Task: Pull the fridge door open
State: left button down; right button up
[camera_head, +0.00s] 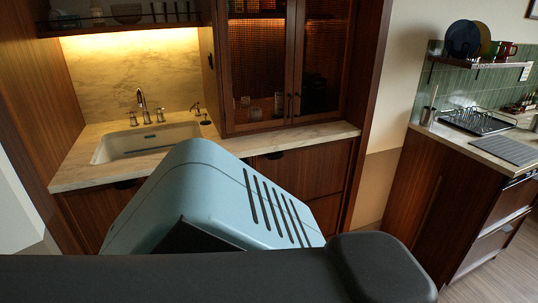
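I cannot make out a door that is clearly a fridge's. Wooden fronts (298,176) stand below the counter in the middle, with a dark handle near their top edge, and they look shut. A wooden side panel (425,195) and drawer-like fronts (492,245) show under the right counter. Neither of my grippers is in view. A dark rounded part, which looks like mine, crosses the bottom and hides what is below. A light-blue slotted housing stands tilted in the lower middle and hides part of the lower fronts; I cannot tell whether it is mine.
A marble counter (85,172) with a sink (148,142) and tap (142,102) runs along the back left. A glass-fronted cabinet (268,70) stands on it. The right counter holds a dish rack (472,121) and a grey mat (506,150). Floor (508,258) shows at lower right.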

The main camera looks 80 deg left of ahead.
aim_at(317, 175)
jog(key=u, duration=2.3)
